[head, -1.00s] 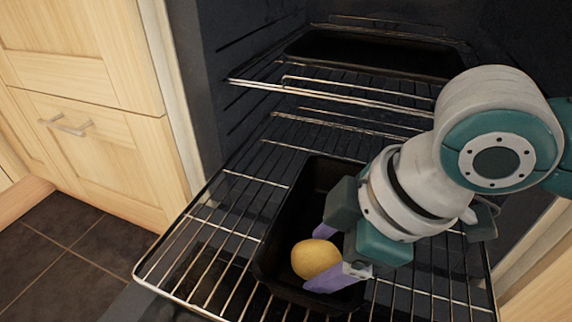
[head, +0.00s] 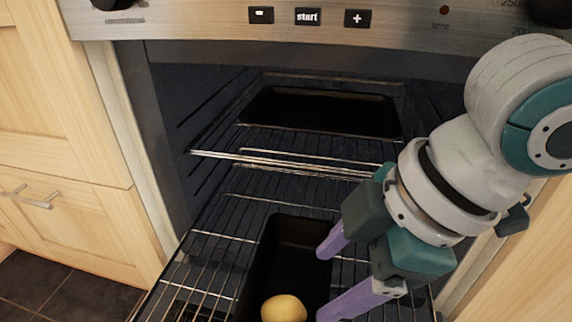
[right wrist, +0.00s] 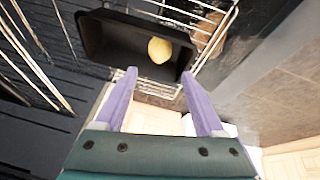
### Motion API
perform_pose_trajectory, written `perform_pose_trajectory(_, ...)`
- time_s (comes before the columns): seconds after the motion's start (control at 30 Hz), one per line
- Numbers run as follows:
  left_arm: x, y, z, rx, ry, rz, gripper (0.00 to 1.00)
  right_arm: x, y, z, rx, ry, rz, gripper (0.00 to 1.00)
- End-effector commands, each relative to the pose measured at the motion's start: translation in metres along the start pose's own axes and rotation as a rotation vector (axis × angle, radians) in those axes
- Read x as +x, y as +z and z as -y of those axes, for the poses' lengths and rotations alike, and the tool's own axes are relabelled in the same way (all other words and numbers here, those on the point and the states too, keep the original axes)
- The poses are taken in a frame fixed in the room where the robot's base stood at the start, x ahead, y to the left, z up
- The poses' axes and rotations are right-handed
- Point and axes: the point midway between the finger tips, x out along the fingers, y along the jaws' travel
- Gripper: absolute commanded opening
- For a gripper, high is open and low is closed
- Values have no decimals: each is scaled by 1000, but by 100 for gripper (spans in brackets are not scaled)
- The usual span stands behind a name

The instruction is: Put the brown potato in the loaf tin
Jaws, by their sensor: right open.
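The potato (head: 284,308), yellowish brown and rounded, lies in the black loaf tin (head: 290,232), near its front end in the head view. The tin stands on the pulled-out lower oven rack. In the right wrist view the potato (right wrist: 160,50) also rests inside the tin (right wrist: 97,38), towards the right. My right gripper (head: 325,282) has its purple fingers apart with nothing between them. It is to the right of the tin in the head view, and the potato is clear of its fingertips (right wrist: 158,78). My left gripper is not in view.
A wire rack (head: 212,240) extends out of the open oven. A dark baking tray (head: 320,110) sits on the upper rack (head: 270,160). The oven control panel (head: 205,20) is above. Wooden cabinets (head: 60,130) stand at the left.

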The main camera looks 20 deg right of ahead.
Motion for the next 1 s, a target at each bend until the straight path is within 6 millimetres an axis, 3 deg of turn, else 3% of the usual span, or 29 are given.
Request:
perform_pose_trajectory(0.17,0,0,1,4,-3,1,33,3,-16,21,35,-7,-46,71)
perform_pose_trajectory(0.33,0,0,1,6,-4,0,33,-3,-33,49,255,36,-116,71)
perform_pose_trajectory(0.43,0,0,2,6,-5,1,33,-11,-13,55,468,91,-87,71)
perform_pose_trajectory(0.6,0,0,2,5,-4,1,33,-25,50,69,790,186,57,71)
perform_pose_trajectory(0.7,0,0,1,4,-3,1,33,-32,77,77,891,221,127,71)
perform_pose_trajectory(0.8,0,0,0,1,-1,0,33,-36,88,81,930,237,159,71)
perform_pose_trajectory(1.0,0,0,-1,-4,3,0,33,-36,88,81,930,239,160,71)
